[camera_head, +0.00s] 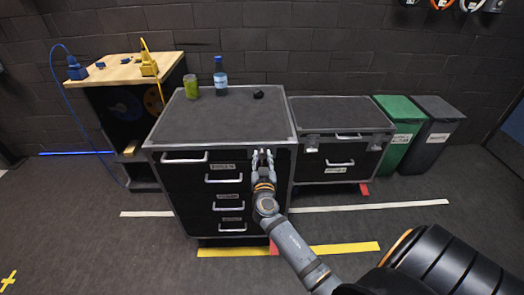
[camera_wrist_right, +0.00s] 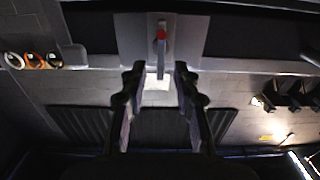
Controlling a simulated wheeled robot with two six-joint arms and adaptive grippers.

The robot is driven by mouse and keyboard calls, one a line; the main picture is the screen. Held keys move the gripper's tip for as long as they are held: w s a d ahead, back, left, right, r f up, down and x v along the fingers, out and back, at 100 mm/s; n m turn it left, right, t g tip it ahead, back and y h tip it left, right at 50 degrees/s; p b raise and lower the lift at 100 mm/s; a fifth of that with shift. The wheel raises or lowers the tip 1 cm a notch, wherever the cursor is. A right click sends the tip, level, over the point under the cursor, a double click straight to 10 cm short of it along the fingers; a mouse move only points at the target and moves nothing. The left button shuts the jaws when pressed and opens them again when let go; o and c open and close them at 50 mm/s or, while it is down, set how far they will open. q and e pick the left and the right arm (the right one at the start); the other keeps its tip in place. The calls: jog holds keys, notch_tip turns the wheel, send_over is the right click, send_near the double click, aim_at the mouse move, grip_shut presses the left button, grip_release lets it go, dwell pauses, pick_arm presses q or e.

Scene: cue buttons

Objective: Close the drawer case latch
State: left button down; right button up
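The black drawer case (camera_head: 215,125) with grey edges stands in the middle of the head view, with several light handles and labels on its front. My right gripper (camera_head: 263,156) is at the upper right of that front, just below the top edge. In the right wrist view the gripper (camera_wrist_right: 158,75) has its two fingers apart with nothing gripped. A narrow latch-like part with a red spot (camera_wrist_right: 161,36) shows ahead of the fingertips, in line with the gap between them. I cannot tell whether the fingers touch it. The latch is hidden in the head view. My left gripper is not in view.
A green can (camera_head: 191,87), a blue bottle (camera_head: 220,78) and a small black object (camera_head: 259,94) stand on the case top. A lower case (camera_head: 340,112) stands close on the right, beside green (camera_head: 399,108) and dark (camera_head: 436,107) bins. A wooden-topped bench (camera_head: 118,68) is on the left.

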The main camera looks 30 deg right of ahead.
jog(key=shift+x, duration=1.15)
jog(key=shift+c, duration=0.4)
grip_shut()
